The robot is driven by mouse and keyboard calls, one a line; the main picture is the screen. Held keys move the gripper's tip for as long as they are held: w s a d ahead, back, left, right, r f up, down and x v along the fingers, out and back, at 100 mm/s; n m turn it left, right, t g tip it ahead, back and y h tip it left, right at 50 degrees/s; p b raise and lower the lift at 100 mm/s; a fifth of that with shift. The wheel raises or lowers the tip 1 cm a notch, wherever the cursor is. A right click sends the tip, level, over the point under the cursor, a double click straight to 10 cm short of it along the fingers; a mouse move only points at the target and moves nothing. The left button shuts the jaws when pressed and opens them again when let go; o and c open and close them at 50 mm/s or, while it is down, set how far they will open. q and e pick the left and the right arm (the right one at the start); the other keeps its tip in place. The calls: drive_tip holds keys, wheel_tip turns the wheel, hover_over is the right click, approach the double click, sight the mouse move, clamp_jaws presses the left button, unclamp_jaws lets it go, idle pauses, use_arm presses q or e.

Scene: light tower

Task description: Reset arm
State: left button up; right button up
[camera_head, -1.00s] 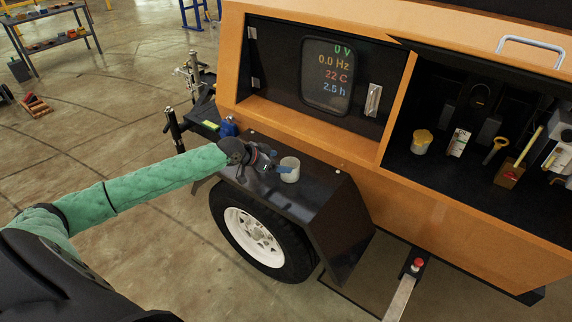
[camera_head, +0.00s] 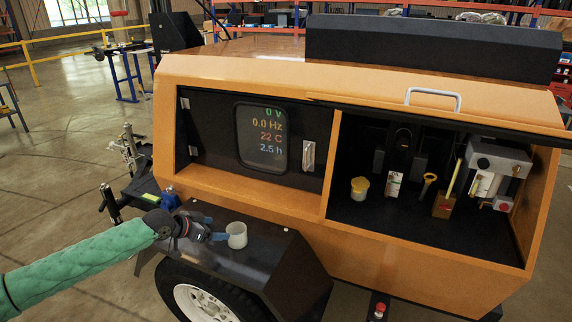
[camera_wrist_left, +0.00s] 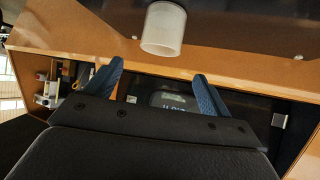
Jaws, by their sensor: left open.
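My left gripper (camera_head: 216,228) is over the black fender (camera_head: 265,255) of the orange light tower. Its blue fingers are apart with nothing between them. A white cup (camera_head: 237,235) stands upright on the fender, just right of the fingertips in the head view. In the left wrist view the cup (camera_wrist_left: 163,28) is ahead of the open fingers (camera_wrist_left: 155,90), with a gap between. My green-sleeved left arm reaches in from the lower left. My right gripper is not in view.
The light tower's open bay (camera_head: 420,200) holds a yellow-lidded jar (camera_head: 360,188) and several other items. A display panel (camera_head: 262,138) is left of it. A blue object (camera_head: 170,198) sits near the gripper.

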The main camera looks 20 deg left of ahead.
use_arm(q)
drive_tip(key=shift+f, duration=0.1)
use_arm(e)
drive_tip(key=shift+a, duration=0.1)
